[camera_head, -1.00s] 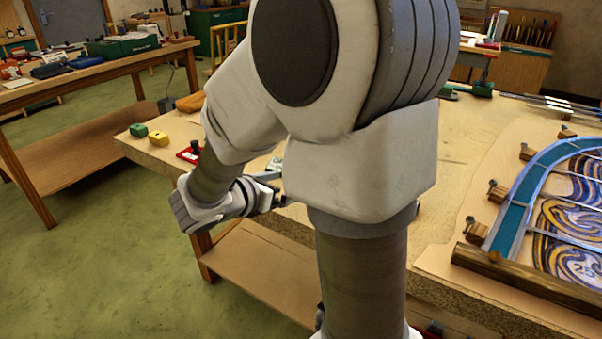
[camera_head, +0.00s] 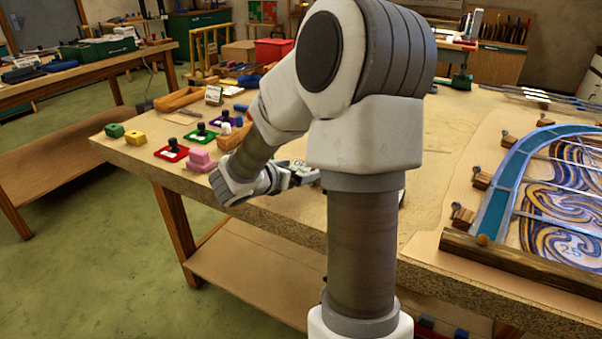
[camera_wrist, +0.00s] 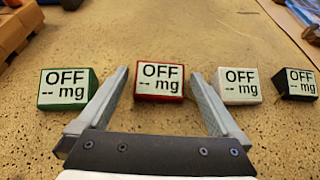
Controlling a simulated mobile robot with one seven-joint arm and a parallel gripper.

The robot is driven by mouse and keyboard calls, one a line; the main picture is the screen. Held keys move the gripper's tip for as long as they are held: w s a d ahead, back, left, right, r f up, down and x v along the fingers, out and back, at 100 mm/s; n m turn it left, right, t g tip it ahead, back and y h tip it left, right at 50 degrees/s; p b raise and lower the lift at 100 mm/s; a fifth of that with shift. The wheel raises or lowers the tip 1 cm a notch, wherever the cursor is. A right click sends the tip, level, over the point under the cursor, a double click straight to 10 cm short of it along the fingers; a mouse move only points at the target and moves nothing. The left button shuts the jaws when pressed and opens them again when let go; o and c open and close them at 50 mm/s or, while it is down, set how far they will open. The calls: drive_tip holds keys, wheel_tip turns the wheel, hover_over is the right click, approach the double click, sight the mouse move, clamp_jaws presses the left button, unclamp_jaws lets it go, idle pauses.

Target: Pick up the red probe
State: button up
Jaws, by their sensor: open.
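In the wrist view a small red-edged box (camera_wrist: 159,82) with a pale face reading "OFF -- mg" sits on the speckled bench top. It is the only red device there; I see no separate probe tip on it. My gripper (camera_wrist: 160,74) is open, its two fingers pointing towards the red box, which shows in the gap between their tips. Nothing is held, and I cannot tell how far the fingertips are above the bench. In the head view my arm partly hides the gripper (camera_head: 292,177) over the bench's near edge.
Similar boxes stand in a row: green (camera_wrist: 66,89) on the left, white (camera_wrist: 239,87) and black (camera_wrist: 296,83) on the right. The bench (camera_head: 445,125) also bears a red tray (camera_head: 172,153), a pink block (camera_head: 201,161) and a leaded panel (camera_head: 560,190) at right.

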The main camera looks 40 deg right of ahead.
drive_tip(key=c, duration=1.3)
drive_tip(key=shift+r, duration=0.1)
